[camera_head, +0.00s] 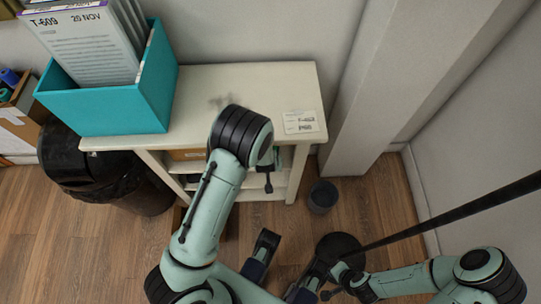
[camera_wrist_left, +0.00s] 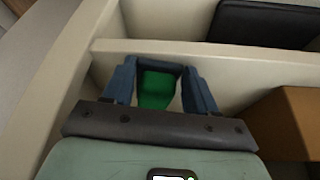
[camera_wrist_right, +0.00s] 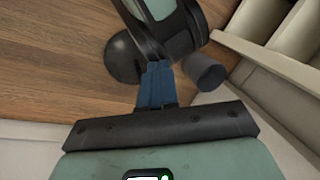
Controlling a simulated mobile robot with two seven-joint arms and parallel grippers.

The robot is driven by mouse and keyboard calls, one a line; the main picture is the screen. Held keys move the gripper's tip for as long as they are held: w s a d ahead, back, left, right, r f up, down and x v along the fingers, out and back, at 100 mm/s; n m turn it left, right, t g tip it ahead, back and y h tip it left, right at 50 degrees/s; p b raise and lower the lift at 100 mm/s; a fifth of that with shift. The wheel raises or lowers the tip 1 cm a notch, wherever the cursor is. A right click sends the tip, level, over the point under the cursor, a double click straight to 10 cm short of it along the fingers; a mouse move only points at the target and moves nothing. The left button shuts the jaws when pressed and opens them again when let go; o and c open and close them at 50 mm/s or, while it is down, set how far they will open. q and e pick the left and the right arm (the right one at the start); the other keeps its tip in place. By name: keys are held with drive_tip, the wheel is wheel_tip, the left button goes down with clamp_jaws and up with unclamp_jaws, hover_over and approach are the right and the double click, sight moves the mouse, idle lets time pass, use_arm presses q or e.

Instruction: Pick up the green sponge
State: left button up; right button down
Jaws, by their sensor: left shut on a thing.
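The green sponge (camera_wrist_left: 156,90) shows in the left wrist view between the blue fingers of my left gripper (camera_wrist_left: 160,68). The gripper is shut on it, at a cream shelf unit beside a shelf edge. Part of the sponge is hidden by the gripper; I cannot tell whether it still touches the shelf.
A teal box (camera_head: 110,108) of documents stands on the unit's top, with a label card (camera_head: 300,122) at right. A black bin (camera_head: 75,165) stands left. A small dark cup-shaped bin (camera_head: 322,197) is on the floor. A brown box (camera_wrist_left: 285,125) sits on the shelf at right.

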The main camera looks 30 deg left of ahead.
use_arm(q)
drive_tip(key=shift+r, duration=0.1)
